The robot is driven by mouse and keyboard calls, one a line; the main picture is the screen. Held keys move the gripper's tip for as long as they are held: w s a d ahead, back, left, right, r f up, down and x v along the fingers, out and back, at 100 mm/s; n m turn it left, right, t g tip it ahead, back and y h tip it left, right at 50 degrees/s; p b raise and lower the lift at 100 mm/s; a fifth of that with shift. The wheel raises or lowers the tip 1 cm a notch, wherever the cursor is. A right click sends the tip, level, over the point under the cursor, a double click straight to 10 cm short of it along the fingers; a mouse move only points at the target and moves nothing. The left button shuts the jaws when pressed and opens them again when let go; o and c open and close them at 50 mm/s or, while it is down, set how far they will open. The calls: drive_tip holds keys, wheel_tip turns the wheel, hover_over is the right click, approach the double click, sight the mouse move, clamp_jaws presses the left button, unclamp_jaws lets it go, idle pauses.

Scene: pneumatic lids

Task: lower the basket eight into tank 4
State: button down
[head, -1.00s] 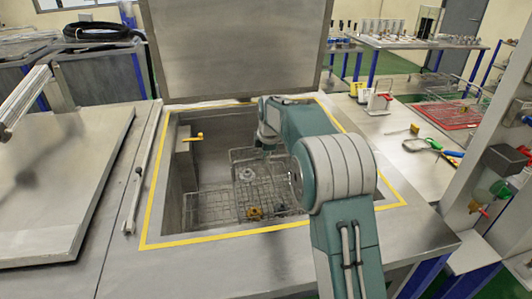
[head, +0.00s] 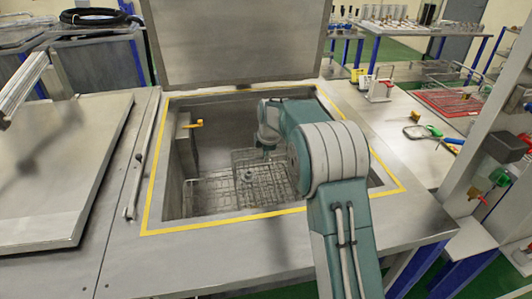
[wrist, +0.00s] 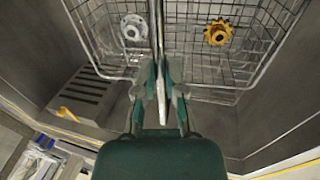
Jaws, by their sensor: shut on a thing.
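The open tank (head: 183,160) has a yellow border and a raised metal lid (head: 235,45). No tank number is readable. A wire basket (head: 240,158) is inside the tank, below the rim. In the wrist view the basket (wrist: 98,50) holds a pale flanged part (wrist: 134,27) on the left and an orange toothed part (wrist: 218,33) on the right. My gripper (wrist: 161,72) is shut on the basket's upright middle bar or handle. In the head view my gripper (head: 264,152) is partly hidden by my arm. The near rim hides the basket's near part, so I cannot tell whether it touches the bottom.
A yellow-handled fitting (head: 194,124) and a box sit on the tank's left wall. A closed lid (head: 60,170) lies to the left. On the right bench are a red tray (head: 455,102) and small tools (head: 422,132). A post with coloured knobs (head: 480,180) stands at right.

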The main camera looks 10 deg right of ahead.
drive_tip(key=shift+s+f, duration=0.1)
drive_tip(key=shift+f, duration=1.3)
idle(1.2)
drive_tip(key=c, duration=0.7)
unclamp_jaws()
drive_tip(key=shift+o, duration=0.2)
drive_tip(key=w+r+v, duration=0.1)
drive_tip(key=w+v, duration=0.2)
drive_tip(key=v, duration=2)
drive_tip(key=shift+a+r, duration=0.25)
drive_tip(key=shift+a, duration=0.05)
drive_tip(key=shift+w, duration=0.1)
